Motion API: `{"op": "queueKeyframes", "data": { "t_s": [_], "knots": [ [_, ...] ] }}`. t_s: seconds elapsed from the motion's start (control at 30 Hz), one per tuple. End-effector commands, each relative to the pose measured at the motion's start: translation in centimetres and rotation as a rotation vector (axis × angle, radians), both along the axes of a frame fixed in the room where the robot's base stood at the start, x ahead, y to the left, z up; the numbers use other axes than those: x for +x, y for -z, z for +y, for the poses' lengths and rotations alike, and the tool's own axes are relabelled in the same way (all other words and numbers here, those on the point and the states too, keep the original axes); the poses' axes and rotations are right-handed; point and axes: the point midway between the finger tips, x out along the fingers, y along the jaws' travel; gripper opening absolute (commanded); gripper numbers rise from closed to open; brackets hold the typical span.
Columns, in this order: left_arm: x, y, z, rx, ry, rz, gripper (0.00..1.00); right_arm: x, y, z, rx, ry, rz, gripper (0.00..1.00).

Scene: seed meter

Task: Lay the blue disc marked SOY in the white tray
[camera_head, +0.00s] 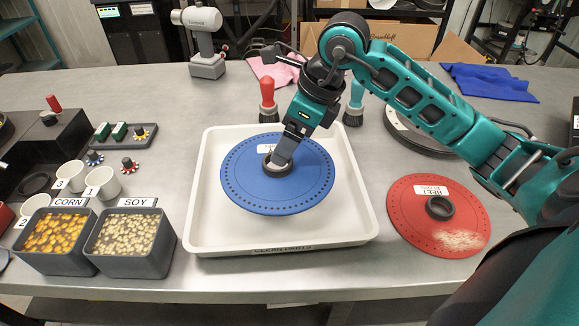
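The blue disc (260,192) has a ring of small holes near its edge. It is over the inside of the white tray (208,235); I cannot tell whether it touches the tray floor. Its white label is mostly hidden behind my gripper, so the word cannot be read in full. My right gripper (279,160) points down at the disc's centre, with its fingertips closed at the hub, which they partly cover. My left gripper is not in view.
A red disc (407,220) lies right of the tray. Corn (60,262) and soy (128,264) bins and white cups (103,183) stand left. Red-handled (268,98) and teal-handled (355,100) brushes stand behind the tray. A blue cloth (490,83) lies at back right.

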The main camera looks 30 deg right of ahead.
Motion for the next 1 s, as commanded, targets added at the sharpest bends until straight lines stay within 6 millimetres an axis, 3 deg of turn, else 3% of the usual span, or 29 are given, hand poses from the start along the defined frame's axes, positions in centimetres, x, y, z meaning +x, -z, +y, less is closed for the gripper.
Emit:
{"op": "queueKeyframes", "data": {
  "t_s": [0.1, 0.37, 0.57, 0.93, 0.97, 1.0],
  "knots": [
    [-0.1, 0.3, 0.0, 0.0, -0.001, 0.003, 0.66, -0.1, 2.3, 0.0, 0.002, 0.0, 0.003, 0.49],
    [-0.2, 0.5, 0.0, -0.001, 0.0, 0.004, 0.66, 0.0, 4.3, 0.0, 0.002, 0.001, 0.002, 0.49],
    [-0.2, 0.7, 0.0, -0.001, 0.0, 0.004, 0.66, -0.1, 7.0, 0.0, 0.002, 0.001, 0.003, 0.49],
    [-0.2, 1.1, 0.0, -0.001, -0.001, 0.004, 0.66, 0.0, 7.5, 0.0, 0.0, 0.0, -0.001, 0.49],
    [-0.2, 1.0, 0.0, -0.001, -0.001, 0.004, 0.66, 0.0, 7.4, 0.0, 0.0, 0.0, -0.001, 0.85],
    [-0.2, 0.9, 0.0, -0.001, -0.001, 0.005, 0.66, 0.0, 7.4, 0.0, 0.001, 0.0, -0.001, 0.89]
  ]
}}
